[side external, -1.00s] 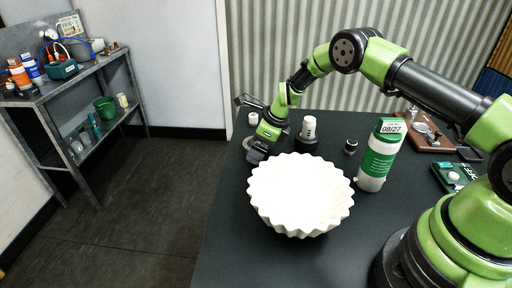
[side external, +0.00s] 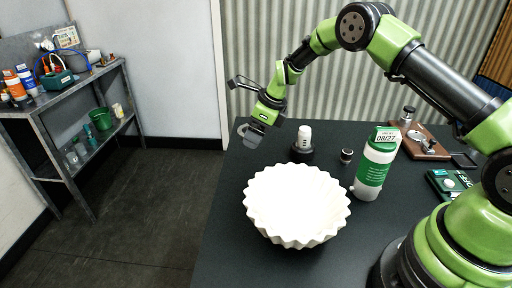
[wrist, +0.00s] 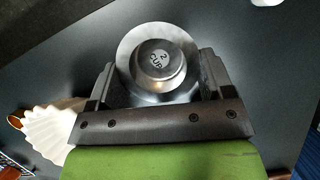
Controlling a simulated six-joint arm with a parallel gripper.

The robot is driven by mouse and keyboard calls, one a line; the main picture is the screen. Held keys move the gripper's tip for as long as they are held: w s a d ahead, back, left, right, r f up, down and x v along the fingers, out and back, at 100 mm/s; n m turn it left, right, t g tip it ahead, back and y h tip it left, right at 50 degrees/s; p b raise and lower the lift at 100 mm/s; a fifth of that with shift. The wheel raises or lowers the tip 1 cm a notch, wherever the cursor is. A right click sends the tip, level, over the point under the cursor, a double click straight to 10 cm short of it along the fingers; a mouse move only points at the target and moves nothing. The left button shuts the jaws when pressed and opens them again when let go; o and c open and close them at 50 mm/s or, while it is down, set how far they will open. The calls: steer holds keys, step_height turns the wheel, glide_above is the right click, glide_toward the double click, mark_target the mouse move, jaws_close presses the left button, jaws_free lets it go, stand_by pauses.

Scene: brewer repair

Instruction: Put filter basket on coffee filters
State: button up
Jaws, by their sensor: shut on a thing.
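The filter basket (wrist: 158,62) is a round grey metal cup with a wide rim, marked "2 CUP", between my gripper's fingers in the wrist view. My gripper (side external: 252,135) is shut on it and holds it above the far left part of the table in the side view. The basket is small and partly hidden by the fingers there. The coffee filters (side external: 297,205) are a large white fluted bowl shape on the table, nearer the camera and right of my gripper. Their fluted edge also shows at the left of the wrist view (wrist: 50,130). The basket is apart from them.
A dark-based white-topped item (side external: 303,143) and a small black cylinder (side external: 346,156) stand behind the filters. A green-and-white bottle (side external: 376,165) stands to their right. A brown board (side external: 424,143) with metal tools lies at the back right. The front table area is clear.

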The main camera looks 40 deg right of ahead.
steer(key=r, duration=0.2)
steer(key=shift+s+a+r, duration=0.1)
steer(key=shift+s+r, duration=0.1)
steer(key=shift+r, duration=0.1)
steer(key=s+a+r+n+g+y, duration=0.1)
steer(key=s+a+r+n, duration=0.1)
steer(key=s+r+n, duration=0.15)
step_height(320, 180, up, 5)
steer(key=n+g, duration=0.5)
steer(key=n, duration=0.7)
glide_above(296, 196)
steer(key=d, duration=0.1)
steer(key=shift+y, duration=0.3)
steer(key=f, duration=0.4)
steer(key=shift+w+d+f, duration=0.15)
steer(key=shift+w+f, duration=0.05)
steer(key=shift+f, duration=2.5)
steer(key=shift+f, duration=0.1)
steer(key=o, duration=0.9)
